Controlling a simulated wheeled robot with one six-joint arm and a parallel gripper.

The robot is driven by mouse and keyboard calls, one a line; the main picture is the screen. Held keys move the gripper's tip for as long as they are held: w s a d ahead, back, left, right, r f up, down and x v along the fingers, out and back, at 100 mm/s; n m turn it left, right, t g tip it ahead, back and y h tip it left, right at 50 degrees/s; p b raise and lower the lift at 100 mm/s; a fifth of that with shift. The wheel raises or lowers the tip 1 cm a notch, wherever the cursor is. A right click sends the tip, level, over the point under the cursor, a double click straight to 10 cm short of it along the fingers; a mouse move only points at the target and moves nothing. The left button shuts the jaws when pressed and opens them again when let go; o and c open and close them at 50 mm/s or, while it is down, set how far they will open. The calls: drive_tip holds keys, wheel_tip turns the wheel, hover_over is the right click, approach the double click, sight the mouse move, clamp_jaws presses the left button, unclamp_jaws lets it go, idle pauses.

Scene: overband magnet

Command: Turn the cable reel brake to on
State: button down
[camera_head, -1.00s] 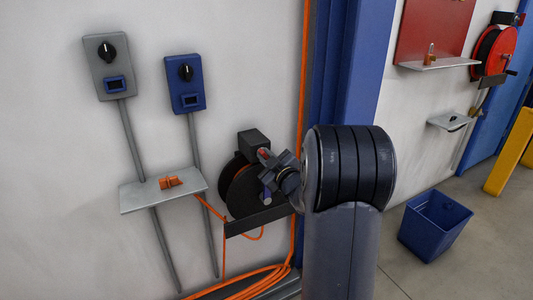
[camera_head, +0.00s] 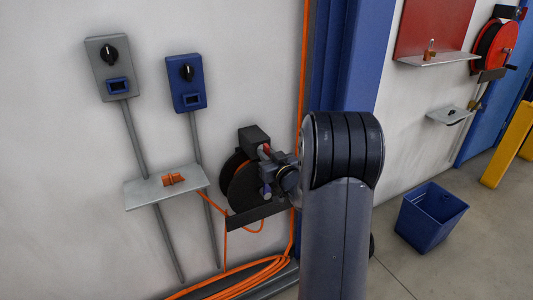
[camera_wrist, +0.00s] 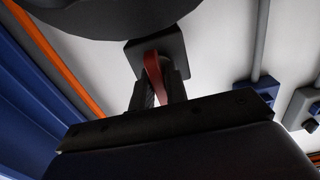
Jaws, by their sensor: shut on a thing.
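The cable reel (camera_head: 240,190) is a dark drum on the wall beside the blue column, with a dark box (camera_head: 253,138) at its top. The brake lever is red; its end (camera_head: 267,148) shows beside the box in the head view. My gripper (camera_head: 268,158) is at the lever, in front of the reel. In the wrist view my gripper (camera_wrist: 158,88) is shut on the red lever (camera_wrist: 153,72), with a finger on each side and the dark square box behind. Any brake markings cannot be seen.
A grey switch box (camera_head: 112,65) and a blue switch box (camera_head: 186,82) hang left. A shelf (camera_head: 142,197) holds an orange connector (camera_head: 173,178). Orange cable (camera_head: 235,282) lies coiled below. A blue bin (camera_head: 431,216) stands on the floor right. A red reel (camera_head: 494,45) hangs farther right.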

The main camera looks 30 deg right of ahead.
drive_tip(key=shift+f, duration=0.15)
drive_tip(key=c, duration=1.5)
unclamp_jaws()
drive_tip(key=s+p, duration=0.1)
drive_tip(key=s, duration=1)
drive_tip(key=shift+d, duration=0.15)
drive_tip(key=shift+w, duration=0.15)
drive_tip(key=w+b, duration=0.1)
drive_tip(key=w, duration=0.9)
drive_tip(key=shift+w, duration=0.4)
drive_tip(key=shift+s, duration=0.1)
